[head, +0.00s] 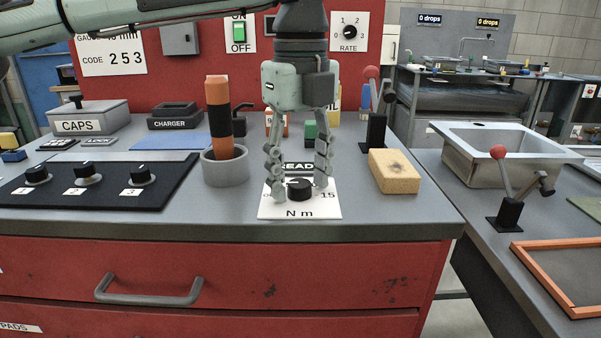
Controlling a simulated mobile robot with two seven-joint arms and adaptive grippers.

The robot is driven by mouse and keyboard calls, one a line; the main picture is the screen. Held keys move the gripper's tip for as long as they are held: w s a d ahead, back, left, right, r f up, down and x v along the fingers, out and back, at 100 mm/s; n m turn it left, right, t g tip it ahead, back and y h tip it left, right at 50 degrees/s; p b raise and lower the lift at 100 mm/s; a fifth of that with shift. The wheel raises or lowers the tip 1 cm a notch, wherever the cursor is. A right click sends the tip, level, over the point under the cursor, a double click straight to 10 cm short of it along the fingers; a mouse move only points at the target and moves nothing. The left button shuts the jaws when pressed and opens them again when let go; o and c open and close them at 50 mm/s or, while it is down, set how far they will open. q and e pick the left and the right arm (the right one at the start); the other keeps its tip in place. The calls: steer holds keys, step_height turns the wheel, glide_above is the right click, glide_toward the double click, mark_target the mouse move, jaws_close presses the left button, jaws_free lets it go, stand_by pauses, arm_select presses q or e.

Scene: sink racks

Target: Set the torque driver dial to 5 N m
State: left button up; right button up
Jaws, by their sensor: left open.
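The torque dial is a small black knob (300,189) on a white plate (300,211) marked "N m", with a "15" at its right side. The rest of its scale is partly hidden by my fingers, and I cannot read where the knob points. My left gripper (299,190) hangs straight down over the plate. Its two fingers stand open, one on each side of the knob; I cannot tell whether they touch it. A driver with an orange and black handle (218,95) stands upright in a grey round holder (225,170) to the left. My right gripper is not in view.
A yellow sponge (394,172) lies right of the plate, with a red-knobbed lever (375,130) behind it. A black panel with several knobs (90,190) lies at left. A charger (175,115) and a CAPS box (88,118) stand behind. A sink (480,165) is at right.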

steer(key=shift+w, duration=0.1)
arm_select(q)
steer(key=c, duration=1.2)
steer(key=shift+o, duration=0.2)
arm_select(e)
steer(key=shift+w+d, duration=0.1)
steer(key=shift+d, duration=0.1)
